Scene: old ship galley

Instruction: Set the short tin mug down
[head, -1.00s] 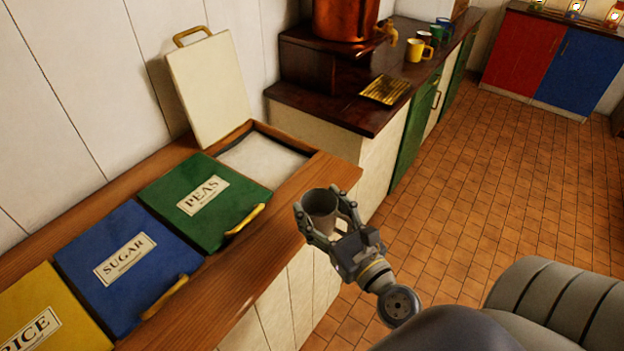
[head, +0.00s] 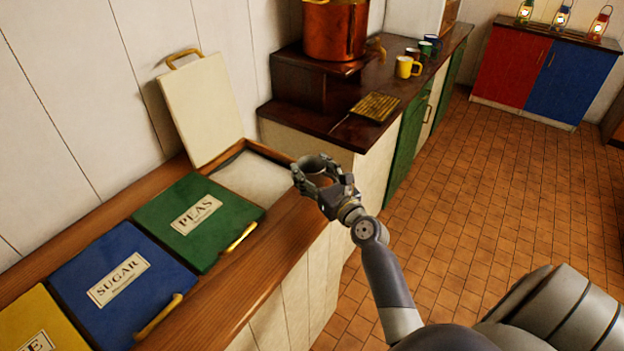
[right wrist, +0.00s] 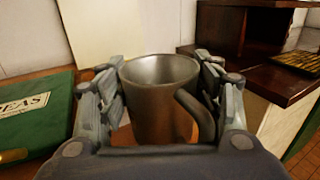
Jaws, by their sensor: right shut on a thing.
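The short tin mug (head: 319,168) is a plain grey metal cup, upright, held in my right gripper (head: 312,180). In the right wrist view the mug (right wrist: 160,100) sits between the two fingers, its handle on the near right side. My right gripper is shut around its body. In the head view the mug is at the right end of the wooden bin counter (head: 280,245), by the open bin; I cannot tell whether its base touches the wood. My left gripper is not in view.
The open bin (head: 250,178) has a raised cream lid (head: 205,110). A green PEAS lid (head: 197,222) and blue SUGAR lid (head: 120,280) are shut. A dark counter (head: 320,120) behind holds a copper urn (head: 335,30), brass grate (head: 375,106) and several mugs, including a yellow mug (head: 404,67).

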